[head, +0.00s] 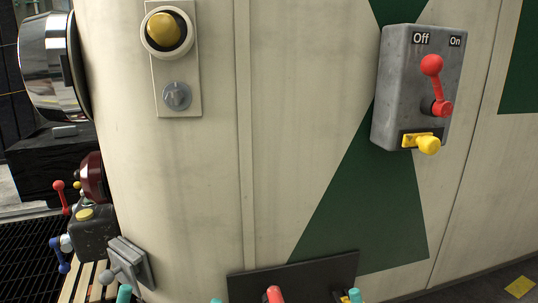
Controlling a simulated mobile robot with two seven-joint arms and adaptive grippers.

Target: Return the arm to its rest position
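Neither of my grippers shows in the head view, and no arm can be made out. A grey switch box (392,95) is fixed to the cream tram side at the upper right, marked Off and On. Its red lever (433,68) points up, with its knob nearer the Off label. A yellow knob (428,144) sticks out at the bottom of the box.
A plate with a yellow button (167,31) is at the upper left. A dark panel (300,273) is low in the middle, with red and teal tips at the picture's bottom edge. Levers and a dark block (94,232) stand at the lower left beside a dark grating (25,260).

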